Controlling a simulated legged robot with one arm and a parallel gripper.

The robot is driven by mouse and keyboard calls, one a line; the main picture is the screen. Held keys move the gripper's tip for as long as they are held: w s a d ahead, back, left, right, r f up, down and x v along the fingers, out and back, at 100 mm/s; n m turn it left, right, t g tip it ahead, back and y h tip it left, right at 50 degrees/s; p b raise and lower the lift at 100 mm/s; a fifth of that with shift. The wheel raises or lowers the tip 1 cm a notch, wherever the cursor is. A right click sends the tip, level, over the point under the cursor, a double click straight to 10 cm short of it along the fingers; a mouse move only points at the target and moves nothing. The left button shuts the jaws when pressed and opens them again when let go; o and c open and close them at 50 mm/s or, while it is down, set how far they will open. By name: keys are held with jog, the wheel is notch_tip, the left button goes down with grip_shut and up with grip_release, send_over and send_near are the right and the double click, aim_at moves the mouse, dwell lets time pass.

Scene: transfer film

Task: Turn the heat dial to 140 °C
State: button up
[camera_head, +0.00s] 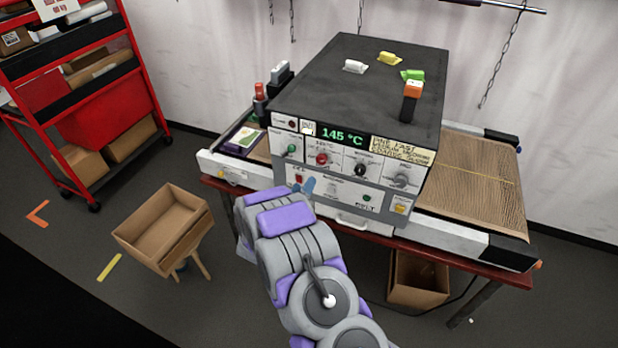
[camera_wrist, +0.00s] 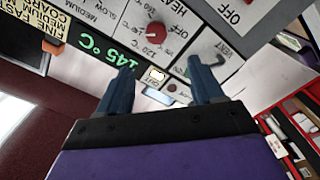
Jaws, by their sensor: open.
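The heat dial is a red knob (camera_head: 322,158) on the front panel of a grey machine, under a green display (camera_head: 342,137) reading 145 °C. In the wrist view the red dial (camera_wrist: 156,29) sits at the top, turned over, beside the "HEAT" lettering, and the display (camera_wrist: 112,55) reads 145 °C. My gripper (camera_wrist: 162,76) is open, its two blue fingers apart with nothing between them. The dial lies beyond the fingertips and does not appear to be touched. In the head view only a blue fingertip (camera_head: 309,186) shows below the dial; my arm hides the rest.
A conveyor belt (camera_head: 470,175) extends right. An open cardboard box (camera_head: 165,230) stands left, and a red rack (camera_head: 80,90) is behind it.

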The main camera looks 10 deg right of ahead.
jog(key=shift+v, duration=1.95)
jog(key=shift+f+b, duration=0.1)
jog(key=shift+b, duration=0.35)
jog(key=m+b, duration=1.1)
send_near(320, 161)
jog(key=x, duration=0.9)
jog(key=shift+w+d, duration=0.25)
jog(key=shift+w, duration=0.05)
jog(key=c, duration=1.1)
jog(key=shift+o, duration=0.2)
jog(key=shift+m+b, duration=0.3)
jog(key=shift+b, duration=0.1)
